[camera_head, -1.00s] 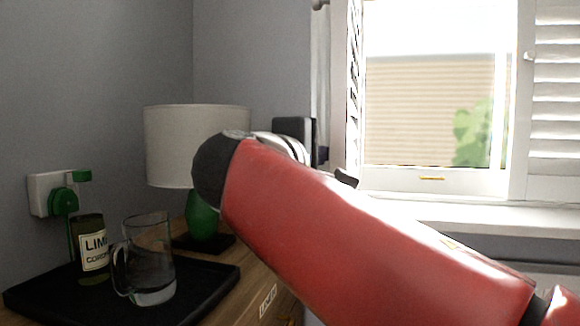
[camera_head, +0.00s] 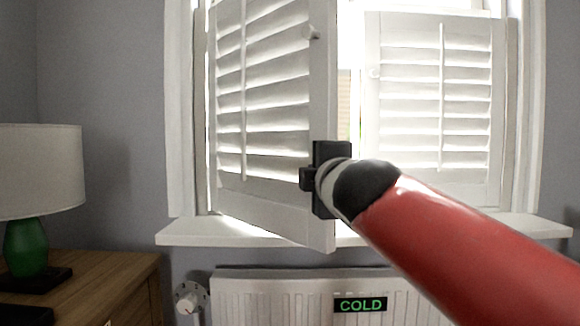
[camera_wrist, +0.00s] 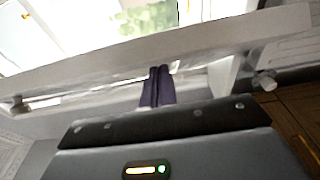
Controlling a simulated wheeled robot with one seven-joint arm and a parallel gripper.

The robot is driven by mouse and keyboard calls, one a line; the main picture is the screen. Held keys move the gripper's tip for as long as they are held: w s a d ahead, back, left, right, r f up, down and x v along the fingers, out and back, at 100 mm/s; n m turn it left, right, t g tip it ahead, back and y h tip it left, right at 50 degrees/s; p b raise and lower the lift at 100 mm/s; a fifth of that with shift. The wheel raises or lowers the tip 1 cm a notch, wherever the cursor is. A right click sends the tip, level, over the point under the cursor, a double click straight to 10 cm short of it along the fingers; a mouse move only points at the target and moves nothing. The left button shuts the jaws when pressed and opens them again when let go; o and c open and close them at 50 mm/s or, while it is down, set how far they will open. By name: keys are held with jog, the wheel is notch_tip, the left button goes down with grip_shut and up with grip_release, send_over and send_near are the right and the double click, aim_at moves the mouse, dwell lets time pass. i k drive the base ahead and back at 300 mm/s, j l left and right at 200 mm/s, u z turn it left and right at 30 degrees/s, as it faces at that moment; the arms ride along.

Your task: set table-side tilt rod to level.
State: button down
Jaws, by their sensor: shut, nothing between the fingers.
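The table-side shutter (camera_head: 275,110) is the left white panel in the head view, angled out from the window into the room. Its thin vertical tilt rod (camera_head: 243,90) runs down the left part of the louvres. The louvres look tilted, with light between them. My gripper (camera_head: 325,180) is in front of the shutter's lower free edge, right of the rod and apart from it. My arm and hand hide its fingertips there. In the wrist view, the dark purple fingers (camera_wrist: 157,85) are together and empty, before a white ledge or panel edge; contact cannot be told.
The right shutter (camera_head: 475,110) has its own rod (camera_head: 441,80). Below the sill (camera_head: 195,233) is a radiator (camera_head: 285,295) with a COLD display (camera_head: 360,305) and a valve knob (camera_head: 190,297). A wooden table (camera_head: 110,285) with a green lamp (camera_head: 27,245) stands at left.

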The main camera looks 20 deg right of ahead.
aim_at(442, 33)
jog(key=i+l+u, duration=0.15)
jog(key=l, duration=0.3)
jog(key=l+u, duration=0.1)
jog(key=l, duration=0.35)
jog(key=i+l, duration=0.15)
jog(key=i+l+u, duration=0.15)
jog(key=l, duration=0.25)
jog(key=i+l, duration=0.1)
jog(key=l, duration=0.15)
jog(key=k, duration=0.6)
jog(key=u, duration=0.05)
